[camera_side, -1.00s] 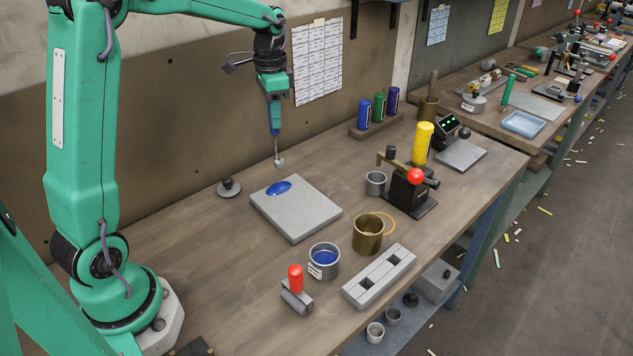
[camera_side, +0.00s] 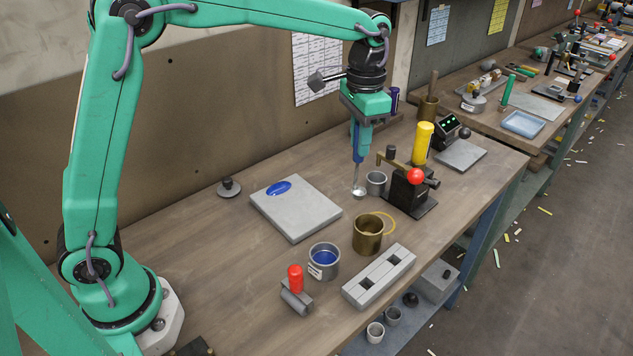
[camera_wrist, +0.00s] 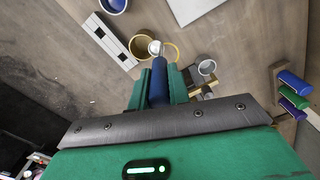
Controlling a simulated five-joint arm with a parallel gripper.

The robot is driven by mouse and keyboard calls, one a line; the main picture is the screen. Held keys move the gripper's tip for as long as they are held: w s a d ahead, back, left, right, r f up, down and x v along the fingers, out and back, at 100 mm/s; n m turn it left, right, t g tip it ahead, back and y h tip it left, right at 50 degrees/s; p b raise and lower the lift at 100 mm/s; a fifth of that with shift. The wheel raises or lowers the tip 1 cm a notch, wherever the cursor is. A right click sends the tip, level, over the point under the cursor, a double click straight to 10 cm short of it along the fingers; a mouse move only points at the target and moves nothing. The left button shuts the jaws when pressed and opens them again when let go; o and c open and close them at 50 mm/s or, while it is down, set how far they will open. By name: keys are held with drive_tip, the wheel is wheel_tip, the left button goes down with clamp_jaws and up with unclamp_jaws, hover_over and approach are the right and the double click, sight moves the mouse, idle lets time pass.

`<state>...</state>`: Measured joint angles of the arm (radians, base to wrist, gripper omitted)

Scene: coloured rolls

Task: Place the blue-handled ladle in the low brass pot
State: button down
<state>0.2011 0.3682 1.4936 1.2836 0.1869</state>
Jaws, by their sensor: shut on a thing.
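My gripper (camera_side: 360,126) is shut on the blue handle of the ladle (camera_side: 357,148), which hangs upright with its silver bowl down. In the wrist view the blue handle (camera_wrist: 158,82) sits between the green fingers of my gripper (camera_wrist: 158,85). The low brass pot (camera_side: 367,238) stands on the bench in front of the ladle in the side view, with its mouth open. The ladle's bowl is above and behind the pot, apart from it. In the wrist view the brass pot (camera_wrist: 140,40) shows just beyond the bowl, partly hidden by it.
A small grey cup (camera_side: 376,183) and a black press with a red knob (camera_side: 409,190) stand close to the ladle's right. A yellow ring (camera_side: 386,218) lies behind the pot. A grey slotted block (camera_side: 379,277) and a blue-filled grey pot (camera_side: 323,262) flank the pot.

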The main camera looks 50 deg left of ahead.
drive_tip(key=d+f, duration=0.4)
drive_tip(key=f, duration=0.2)
drive_tip(key=shift+s, duration=0.2)
idle(0.4)
drive_tip(key=shift+d, duration=0.1)
drive_tip(key=shift+f, duration=1.95)
drive_tip(key=c, duration=1.3)
unclamp_jaws()
